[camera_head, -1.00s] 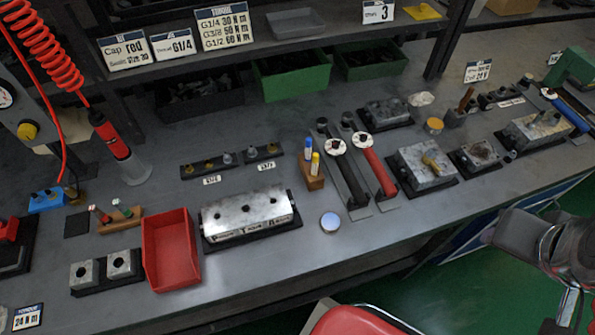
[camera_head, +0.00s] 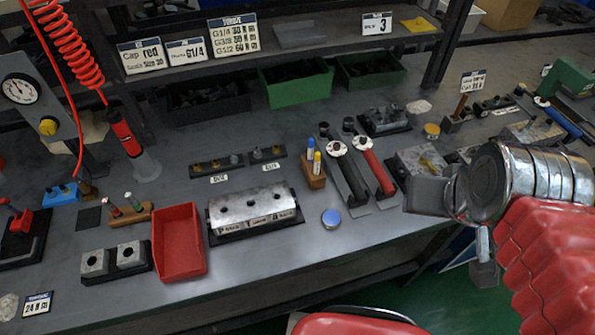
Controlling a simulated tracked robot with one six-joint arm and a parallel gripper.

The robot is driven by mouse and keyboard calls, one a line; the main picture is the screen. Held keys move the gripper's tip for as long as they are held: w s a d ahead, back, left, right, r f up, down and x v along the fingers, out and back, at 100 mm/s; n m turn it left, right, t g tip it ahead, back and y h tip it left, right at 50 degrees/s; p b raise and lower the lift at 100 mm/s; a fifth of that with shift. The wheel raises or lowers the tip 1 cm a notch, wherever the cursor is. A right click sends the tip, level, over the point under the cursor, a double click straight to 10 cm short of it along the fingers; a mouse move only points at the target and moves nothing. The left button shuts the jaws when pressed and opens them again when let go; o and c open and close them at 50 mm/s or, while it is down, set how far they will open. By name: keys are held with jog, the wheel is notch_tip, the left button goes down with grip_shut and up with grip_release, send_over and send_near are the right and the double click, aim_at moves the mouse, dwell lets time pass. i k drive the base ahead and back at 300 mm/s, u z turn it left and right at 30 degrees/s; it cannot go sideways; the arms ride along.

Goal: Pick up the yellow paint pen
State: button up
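The yellow paint pen (camera_head: 317,162) stands upright in a small wooden holder (camera_head: 314,182) near the middle of the bench. A blue pen (camera_head: 310,149) stands right behind it in the same holder. My gripper (camera_head: 428,195) is at the right, above the bench's front part, at the end of my chrome and red arm. It is apart from the pen, with two torque wrenches between them in the picture. Its fingers are not clear enough to tell whether they are open or shut. It hides part of the grey blocks behind it.
Two torque wrenches (camera_head: 351,183) lie just right of the holder. A silver valve block (camera_head: 252,212) and a red tray (camera_head: 179,243) are to the left. A round blue-topped tin (camera_head: 331,218) sits in front. Green bins (camera_head: 297,83) stand behind. Bare bench lies around the tin.

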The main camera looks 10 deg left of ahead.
aim_at(317, 162)
jog(key=u, duration=1.6)
jog(key=k, duration=0.5)
jog(key=z, duration=0.7)
jog(key=i, duration=1)
